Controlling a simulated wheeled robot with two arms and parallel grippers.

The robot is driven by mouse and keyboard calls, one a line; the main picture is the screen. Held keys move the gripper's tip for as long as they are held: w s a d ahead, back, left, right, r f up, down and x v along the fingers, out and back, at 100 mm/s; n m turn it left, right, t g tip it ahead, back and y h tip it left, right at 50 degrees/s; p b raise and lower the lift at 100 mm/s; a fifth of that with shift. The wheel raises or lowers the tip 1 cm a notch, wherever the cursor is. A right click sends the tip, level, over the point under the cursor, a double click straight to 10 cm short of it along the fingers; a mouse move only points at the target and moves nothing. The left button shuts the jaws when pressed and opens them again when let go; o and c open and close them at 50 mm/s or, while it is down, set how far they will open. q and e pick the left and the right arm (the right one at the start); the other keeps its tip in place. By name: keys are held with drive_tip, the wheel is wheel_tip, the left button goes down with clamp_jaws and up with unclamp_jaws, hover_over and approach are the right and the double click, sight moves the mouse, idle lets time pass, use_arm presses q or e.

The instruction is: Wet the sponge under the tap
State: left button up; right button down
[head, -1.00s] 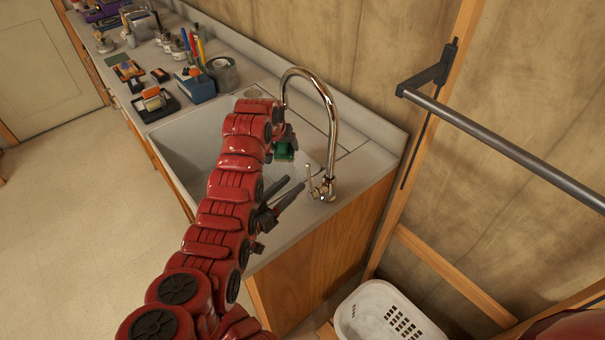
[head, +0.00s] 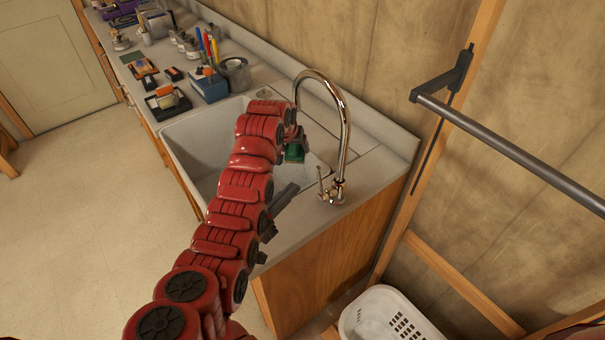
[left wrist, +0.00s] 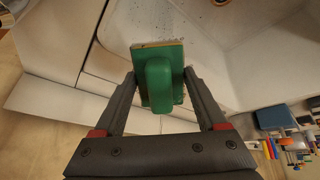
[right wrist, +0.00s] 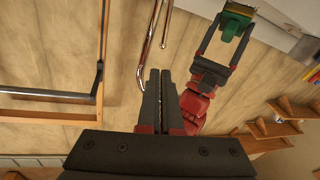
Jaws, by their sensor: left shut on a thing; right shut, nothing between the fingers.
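The green sponge (head: 294,152) is held over the sink (head: 203,140) by my left gripper (left wrist: 160,82), whose fingers are shut on its sides. The left wrist view shows its green body (left wrist: 160,85) and a thin yellowish edge. The chrome tap (head: 344,125) arches over the sink's right end, with a small upright lever (head: 323,184) on its base. My left wrist hides the spout's end in the head view, so I cannot tell whether the sponge is directly below it. My right gripper (head: 296,186) is shut and empty, left of the lever and apart from it.
Paint jars, brushes and small boxes crowd the counter (head: 265,68) beyond the sink. A grey rail (head: 510,150) juts from the wall at right. A white basket (head: 385,315) stands below the counter's near end. Open floor lies at left.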

sight(321, 185)
wheel_tip(321, 185, up, 6)
drive_tip(key=s+d+n+t+y, duration=0.15)
drive_tip(key=n+t+y, duration=0.25)
drive_tip(key=n+t, duration=0.7)
drive_tip(key=w+a+f+n+g+y, duration=0.15)
drive_tip(key=a+n+g+y, duration=0.3)
drive_tip(key=n+y, duration=0.8)
drive_tip(key=d+f+g+h, duration=0.4)
drive_tip(key=d+f+h, duration=0.1)
drive_tip(key=f, duration=0.2)
drive_tip(key=w+d, duration=0.4)
drive_tip(key=w, duration=0.3)
drive_tip(key=shift+f, duration=0.4)
drive_tip(key=shift+n, duration=0.25)
